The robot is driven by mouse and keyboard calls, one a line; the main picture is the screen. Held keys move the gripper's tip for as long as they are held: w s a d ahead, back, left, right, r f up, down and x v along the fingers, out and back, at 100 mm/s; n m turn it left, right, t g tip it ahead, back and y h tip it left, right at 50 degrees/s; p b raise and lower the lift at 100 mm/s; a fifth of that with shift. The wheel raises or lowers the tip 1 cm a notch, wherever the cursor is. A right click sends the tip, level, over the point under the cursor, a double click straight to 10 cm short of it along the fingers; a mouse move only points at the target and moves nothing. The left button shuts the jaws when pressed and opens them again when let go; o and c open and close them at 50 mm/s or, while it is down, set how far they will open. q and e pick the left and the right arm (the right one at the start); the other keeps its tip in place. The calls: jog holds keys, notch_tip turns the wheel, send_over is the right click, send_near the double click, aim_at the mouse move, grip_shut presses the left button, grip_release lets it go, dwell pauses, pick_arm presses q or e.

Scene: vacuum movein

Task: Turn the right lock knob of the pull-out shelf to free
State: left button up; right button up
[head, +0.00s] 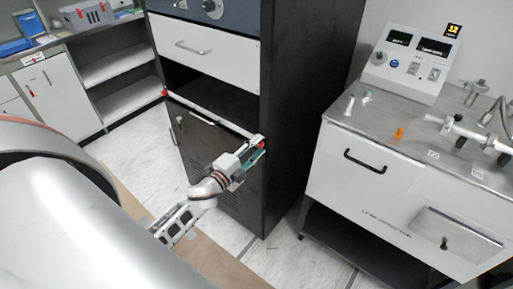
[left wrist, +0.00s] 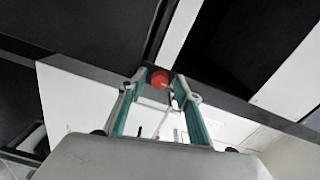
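The pull-out shelf shows as a thin pale front edge (head: 208,115) across the dark cabinet, below an open bay. The right lock knob is a small red knob at the shelf's right end, mostly covered by my gripper in the head view; it shows clearly in the left wrist view (left wrist: 160,79). The left lock knob (head: 164,93) is red too, at the other end. My left gripper (head: 261,147) is at the right knob. Its teal fingers (left wrist: 160,84) stand apart on either side of the knob, with gaps visible; contact is unclear. My right gripper is not in view.
A white drawer (head: 205,45) is above the bay and a dark door (head: 200,150) below the shelf. A leak-detection bench (head: 375,175) with a control box (head: 408,62) stands right of the cabinet. Open floor (head: 135,145) lies left of the cabinet.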

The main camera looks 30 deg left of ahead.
pick_arm(q)
jog(key=shift+f, duration=0.1)
jog(key=n, duration=0.2)
jog(key=shift+n+p, duration=0.3)
jog(key=shift+n, duration=0.1)
jog(key=n, duration=0.2)
jog(key=shift+n, duration=0.4)
jog(key=n, duration=0.3)
jog(key=shift+n, duration=0.4)
jog(key=n, duration=0.4)
jog(key=shift+n, duration=0.4)
jog(key=n+b, duration=0.1)
jog(key=n, duration=0.3)
jog(key=shift+f+b, duration=0.1)
jog(key=shift+b, duration=0.25)
jog(key=s, duration=0.8)
jog(key=s+d+f+m+g+h+p, duration=0.1)
jog(key=s+d+f+m+g+p, duration=0.3)
jog(key=s+d+f, duration=0.8)
jog(key=s+d+m+g, duration=0.1)
jog(key=s+d+g, duration=0.1)
jog(key=s+d, duration=0.2)
jog(key=shift+f+g, duration=0.3)
jog(key=shift+g, duration=0.1)
